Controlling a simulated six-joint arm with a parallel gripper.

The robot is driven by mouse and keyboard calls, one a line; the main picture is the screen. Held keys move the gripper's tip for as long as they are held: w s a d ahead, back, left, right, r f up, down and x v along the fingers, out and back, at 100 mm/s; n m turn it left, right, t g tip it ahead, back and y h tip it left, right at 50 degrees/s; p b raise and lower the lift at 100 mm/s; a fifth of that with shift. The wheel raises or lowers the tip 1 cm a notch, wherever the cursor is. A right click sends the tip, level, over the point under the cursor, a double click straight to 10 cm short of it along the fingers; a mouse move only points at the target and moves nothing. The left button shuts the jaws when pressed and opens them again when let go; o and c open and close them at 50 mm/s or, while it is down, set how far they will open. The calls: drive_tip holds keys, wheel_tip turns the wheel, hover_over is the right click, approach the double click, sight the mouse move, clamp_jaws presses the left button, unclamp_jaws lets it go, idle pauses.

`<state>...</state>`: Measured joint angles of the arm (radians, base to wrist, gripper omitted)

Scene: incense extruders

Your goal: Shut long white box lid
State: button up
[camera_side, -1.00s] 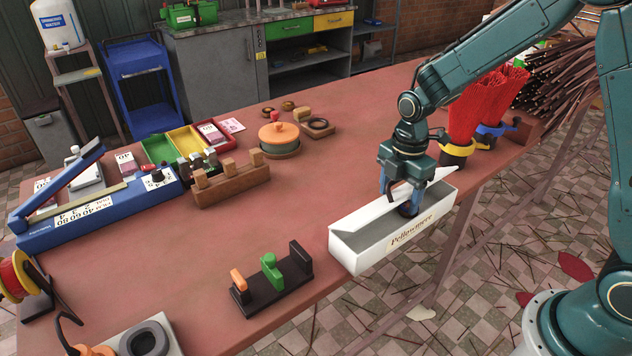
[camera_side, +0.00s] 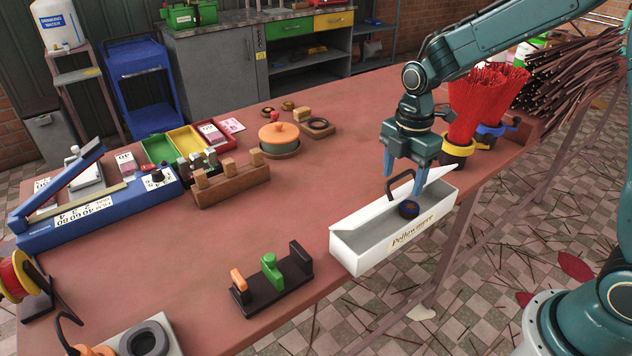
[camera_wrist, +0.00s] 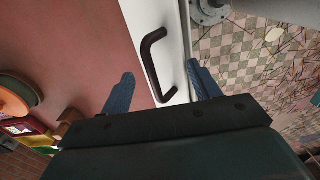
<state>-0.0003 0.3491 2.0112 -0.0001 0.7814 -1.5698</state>
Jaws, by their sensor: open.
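The long white box (camera_side: 368,256) stands at the right edge of the table, with a printed label on its front wall. Its inside shows, so it is open. The white lid (camera_side: 378,208) slants along the far side of the box. A dark bar handle (camera_side: 402,184) is on the lid; in the wrist view the handle (camera_wrist: 153,62) stands on a white surface. My gripper (camera_side: 404,180) is open above the box, its fingers on either side of the handle and apart from it. In the wrist view, my gripper (camera_wrist: 160,74) has the handle between its spread fingers.
Red incense bundles (camera_side: 474,108) stand behind my gripper. A dark stand with a green piece (camera_side: 272,272) is to the left of the box. The table (camera_side: 285,215) between is clear.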

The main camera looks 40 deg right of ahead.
drive_tip(key=shift+r, duration=1)
drive_tip(key=shift+r, duration=0.1)
